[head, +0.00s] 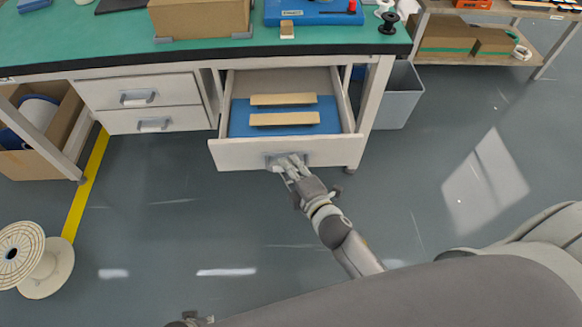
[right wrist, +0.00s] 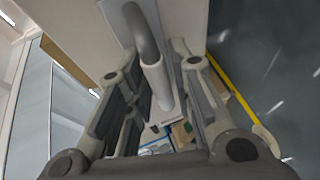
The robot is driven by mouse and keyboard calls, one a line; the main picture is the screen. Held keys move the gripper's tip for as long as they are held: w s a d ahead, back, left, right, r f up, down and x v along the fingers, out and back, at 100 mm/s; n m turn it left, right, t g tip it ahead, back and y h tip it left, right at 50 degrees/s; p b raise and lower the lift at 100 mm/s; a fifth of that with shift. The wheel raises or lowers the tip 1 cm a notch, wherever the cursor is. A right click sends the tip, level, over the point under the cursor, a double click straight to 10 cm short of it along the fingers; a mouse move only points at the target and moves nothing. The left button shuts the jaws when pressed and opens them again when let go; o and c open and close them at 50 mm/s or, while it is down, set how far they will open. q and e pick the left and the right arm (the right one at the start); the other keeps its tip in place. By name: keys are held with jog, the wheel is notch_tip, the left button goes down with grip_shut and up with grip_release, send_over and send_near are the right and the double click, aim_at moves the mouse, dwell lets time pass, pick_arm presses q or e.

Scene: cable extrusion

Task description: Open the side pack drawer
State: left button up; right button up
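The side pack drawer (head: 235,155) is pulled out from under the workbench, and its inside shows. Two tan strips (head: 284,119) lie on a blue sheet (head: 240,120) in it. My right gripper (head: 289,165) is at the grey handle (head: 272,160) on the drawer front. In the right wrist view the handle's bar (right wrist: 155,72) stands between the two fingers, with a little gap visible beside it. The fingers appear spread around the bar rather than pressed on it. My left gripper is not clearly in view.
Two shut drawers (head: 141,93) are on the left of the bench. A grey bin (head: 400,98) stands right of the open drawer. A cardboard box (head: 68,118) and a white spool (head: 50,265) are on the floor at left. The floor in front is mostly free.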

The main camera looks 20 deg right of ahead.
jog(key=shift+o, duration=0.8)
pick_arm(q)
jog(key=shift+w+d+r, duration=0.1)
pick_arm(e)
jog(key=shift+s, duration=0.1)
jog(key=v, duration=1.2)
jog(key=s+d+f+m+g+h, duration=0.1)
jog(key=d+f+m+g, duration=0.2)
jog(key=f, duration=0.5)
jog(key=s+d+f+m+g+h, duration=0.1)
jog(key=s+f+m+g, duration=0.1)
jog(key=f+m, duration=0.45)
jog(key=s+f+m+g, duration=0.65)
jog(key=s+f, duration=0.35)
jog(key=f, duration=0.5)
pick_arm(q)
jog(key=s+a+r+g+p, duration=0.1)
jog(key=s+a+p, duration=0.2)
jog(key=s+p, duration=1.2)
jog(key=shift+s+r, duration=0.25)
jog(key=shift+s, duration=0.15)
pick_arm(e)
jog(key=s+d+r+g, duration=0.1)
jog(key=s+d+g, duration=0.1)
jog(key=s, duration=1.4)
jog(key=shift+s+d, duration=0.25)
jog(key=shift+d, duration=0.05)
